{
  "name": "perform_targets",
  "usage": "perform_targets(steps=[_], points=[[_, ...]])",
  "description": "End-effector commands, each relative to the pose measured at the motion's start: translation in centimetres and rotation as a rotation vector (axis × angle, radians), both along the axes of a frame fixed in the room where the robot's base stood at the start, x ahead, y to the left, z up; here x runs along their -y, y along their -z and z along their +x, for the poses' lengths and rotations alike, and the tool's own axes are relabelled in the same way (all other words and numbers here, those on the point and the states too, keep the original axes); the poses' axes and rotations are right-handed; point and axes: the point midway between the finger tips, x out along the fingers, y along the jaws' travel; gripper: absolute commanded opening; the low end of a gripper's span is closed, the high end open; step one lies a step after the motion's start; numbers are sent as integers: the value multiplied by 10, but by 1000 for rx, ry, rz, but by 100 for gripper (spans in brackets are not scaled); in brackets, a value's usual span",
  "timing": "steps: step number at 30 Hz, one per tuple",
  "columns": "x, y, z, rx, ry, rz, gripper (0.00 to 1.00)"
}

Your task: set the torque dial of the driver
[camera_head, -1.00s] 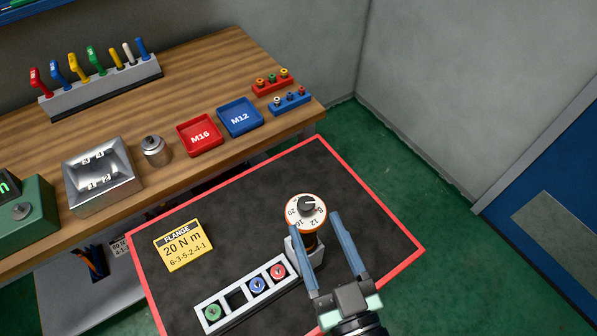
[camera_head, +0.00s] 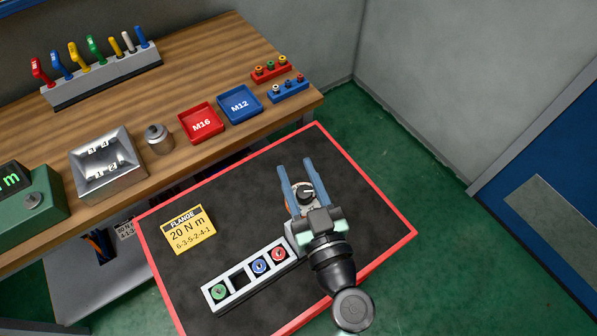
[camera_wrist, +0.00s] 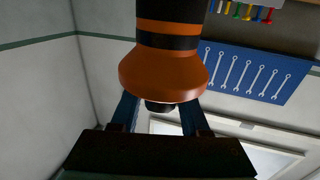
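The driver, orange and black with a white dial face (camera_head: 303,197), stands upright at the right end of the socket rack on the black mat. A dark knob sits on the dial, but my gripper covers most of the numbers and the pointer. My gripper (camera_head: 295,166) is open, its two blue fingers apart on either side of the dial. In the wrist view the driver's orange flared end (camera_wrist: 163,75) fills the middle, with the dark knob (camera_wrist: 160,106) between my fingers; I cannot tell whether they touch it. A yellow card (camera_head: 188,230) reads "FLANGE 20 N m 6-3-5-2-4-1".
The grey rack (camera_head: 239,296) holds green, blue and red sockets and one empty slot. The wooden bench (camera_head: 185,70) behind carries a red M16 tray (camera_head: 200,123), a blue M12 tray (camera_head: 240,104), a metal box (camera_head: 107,172) and a green display unit (camera_head: 28,210).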

Motion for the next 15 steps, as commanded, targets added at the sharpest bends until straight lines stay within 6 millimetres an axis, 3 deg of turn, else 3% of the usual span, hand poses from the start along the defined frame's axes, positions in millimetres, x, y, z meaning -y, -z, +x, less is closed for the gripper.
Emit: perform_targets(steps=[1, 7, 15], points=[[0, 0, 0, 0, 0, 0, 35], [0, 0, 0, 0, 0, 0, 0], [0, 0, 0, 0, 7, 0, 0]])
